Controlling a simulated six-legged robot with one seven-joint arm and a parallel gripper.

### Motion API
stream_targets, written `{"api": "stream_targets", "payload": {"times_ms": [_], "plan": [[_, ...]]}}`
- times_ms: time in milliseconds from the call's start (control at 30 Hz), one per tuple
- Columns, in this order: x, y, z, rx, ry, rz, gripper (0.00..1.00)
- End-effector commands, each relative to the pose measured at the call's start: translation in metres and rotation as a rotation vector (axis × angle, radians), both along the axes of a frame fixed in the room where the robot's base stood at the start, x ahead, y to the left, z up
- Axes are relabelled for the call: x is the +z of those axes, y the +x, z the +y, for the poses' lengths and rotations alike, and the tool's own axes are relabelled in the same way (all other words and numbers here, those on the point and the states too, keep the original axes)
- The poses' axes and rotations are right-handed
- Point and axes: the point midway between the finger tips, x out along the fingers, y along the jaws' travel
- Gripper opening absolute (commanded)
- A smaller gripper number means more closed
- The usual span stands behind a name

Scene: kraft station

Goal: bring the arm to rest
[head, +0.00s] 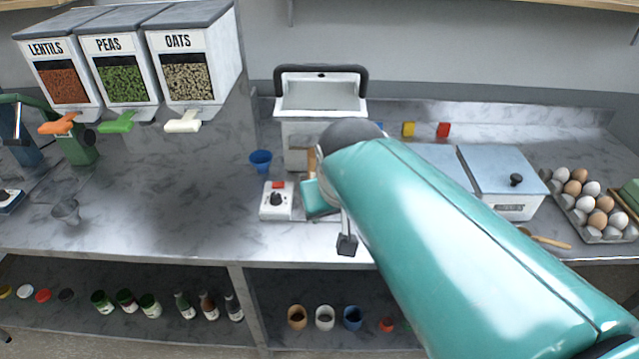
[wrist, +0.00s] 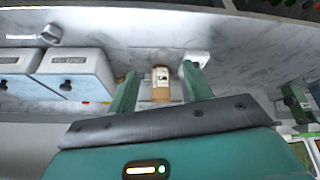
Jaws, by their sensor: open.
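My teal arm (head: 430,230) reaches from the lower right over the counter and hides much of what lies behind it. My gripper is mostly hidden by the arm in the head view. In the wrist view my gripper (wrist: 160,76) has its two green fingers apart, with nothing held. A small brown item with a pale label (wrist: 161,83) shows between the fingers, with a gap on each side. A sliver of brown (head: 311,160) shows beside the arm in the head view; I cannot tell if it is the same item.
A white machine with a dark handle (head: 300,130) stands behind the arm. A small control box (head: 277,201) and a blue cup (head: 261,160) are to its left. A lidded bin (head: 500,180) and an egg tray (head: 600,235) are right. Dispensers (head: 190,70) stand upper left.

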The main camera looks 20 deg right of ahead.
Motion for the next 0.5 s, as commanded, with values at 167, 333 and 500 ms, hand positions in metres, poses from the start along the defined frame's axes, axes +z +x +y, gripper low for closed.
{"api": "stream_targets", "payload": {"times_ms": [167, 333, 500], "plan": [[0.000, -0.001, 0.001, 0.001, 0.000, -0.001, 0.50], [-0.002, -0.027, 0.010, 0.029, 0.017, -0.019, 0.50], [-0.011, -0.061, 0.020, 0.071, 0.056, -0.038, 0.50]]}}
